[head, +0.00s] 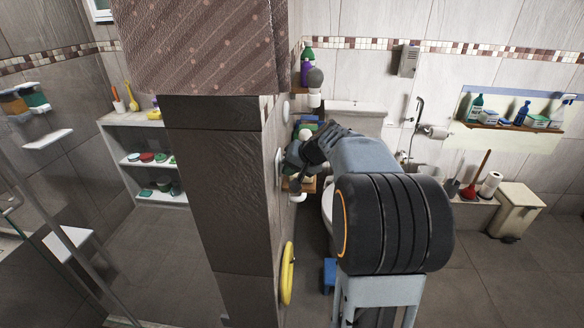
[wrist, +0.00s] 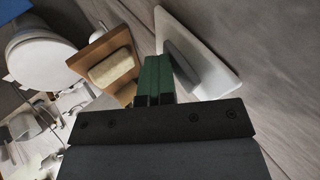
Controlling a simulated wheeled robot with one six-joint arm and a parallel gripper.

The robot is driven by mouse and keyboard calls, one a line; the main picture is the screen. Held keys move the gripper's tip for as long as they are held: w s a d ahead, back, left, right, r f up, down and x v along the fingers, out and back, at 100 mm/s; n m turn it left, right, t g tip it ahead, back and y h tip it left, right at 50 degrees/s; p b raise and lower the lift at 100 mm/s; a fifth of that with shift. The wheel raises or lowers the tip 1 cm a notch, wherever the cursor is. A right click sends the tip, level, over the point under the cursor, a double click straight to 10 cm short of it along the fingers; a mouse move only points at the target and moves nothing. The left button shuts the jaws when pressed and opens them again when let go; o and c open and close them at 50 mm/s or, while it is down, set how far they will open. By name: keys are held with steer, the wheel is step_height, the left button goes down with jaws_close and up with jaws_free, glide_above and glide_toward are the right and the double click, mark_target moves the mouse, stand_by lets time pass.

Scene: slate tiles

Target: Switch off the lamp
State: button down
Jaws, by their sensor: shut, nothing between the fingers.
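In the wrist view, my gripper (wrist: 156,68) has its green fingers shut and empty. A white wall plate with a raised grey rocker (wrist: 182,66), which looks like a switch, is just right of the fingertips. I cannot tell whether they touch it. In the head view, my gripper (head: 300,157) is close to the side wall of the pillar and partly hides a white plate (head: 279,166) there. No thing is clearly the lamp and no lit bulb shows; a grey ball on a white base (head: 315,78) stands on a small shelf above the gripper.
A wooden shelf (wrist: 97,50) with a cream block is left of my fingers in the wrist view. The tiled pillar (head: 218,190) stands left of my arm, with a yellow ring (head: 287,272) low on its side. A toilet is behind my arm.

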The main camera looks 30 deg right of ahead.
steer(key=s+d+r+b, duration=0.2)
steer(key=s+d+r, duration=0.4)
steer(key=s, duration=0.2)
steer(key=shift+s+d+b, duration=0.4)
